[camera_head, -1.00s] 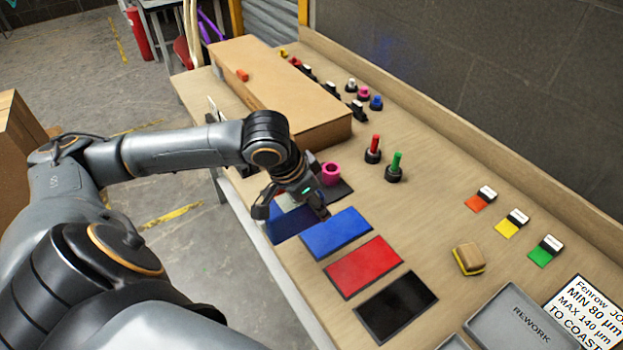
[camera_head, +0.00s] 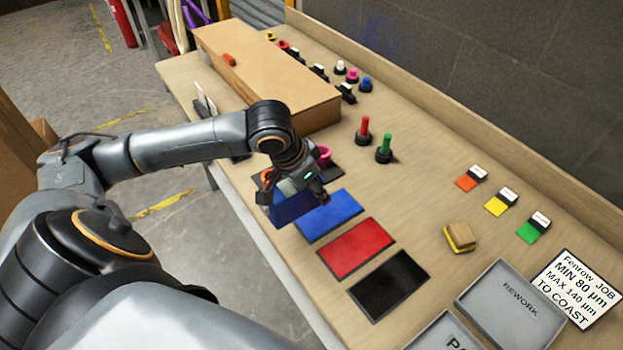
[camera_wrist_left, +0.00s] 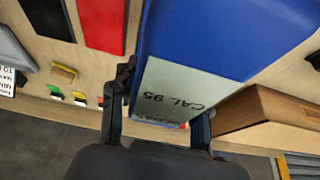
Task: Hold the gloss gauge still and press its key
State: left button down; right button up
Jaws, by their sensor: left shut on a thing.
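In the left wrist view, the panel (camera_wrist_left: 225,35) fills the upper middle. Its pale strip (camera_wrist_left: 175,92) reads "CAL 95" upside down and lies between my two fingers (camera_wrist_left: 158,118). In the head view, the panel is tilted and seems lifted off the bench, left of another blue panel (camera_head: 328,216). My right gripper is not in view.
A red panel (camera_head: 356,249) and a black panel (camera_head: 390,284) lie on the bench. A magenta ring (camera_head: 324,156) is just behind my gripper. Red (camera_head: 364,130) and green (camera_head: 385,147) posts and a cardboard box (camera_head: 265,75) stand beyond. Grey trays (camera_head: 510,305) are at lower right.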

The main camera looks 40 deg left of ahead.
pick_arm(q)
jog(key=shift+w+d+f, duration=0.3)
jog(key=shift+w+f, duration=0.45)
jog(key=shift+w, duration=0.05)
jog(key=shift+w+d+f, duration=0.25)
jog(key=shift+w+f, duration=0.5)
jog(key=shift+w, duration=0.05)
jog(key=shift+w+d+f, duration=0.3)
jog(key=shift+w+f, duration=0.45)
jog(key=shift+w, duration=0.05)
jog(key=shift+w+d+f+b, duration=0.25)
jog(key=shift+w+d+f, duration=0.05)
jog(key=shift+w+f, duration=0.6)
jog(key=shift+w+d+f+b, duration=0.25)
jog(key=shift+w+d+f, duration=0.05)
jog(key=shift+w+f, duration=0.5)
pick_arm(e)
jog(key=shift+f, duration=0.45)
pick_arm(q)
jog(key=shift+w+f, duration=0.15)
jog(key=shift+w, duration=0.1)
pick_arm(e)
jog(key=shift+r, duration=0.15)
pick_arm(q)
jog(key=shift+f+p, duration=0.15)
jog(key=shift+p, duration=0.25)
jog(key=shift+d, duration=0.1)
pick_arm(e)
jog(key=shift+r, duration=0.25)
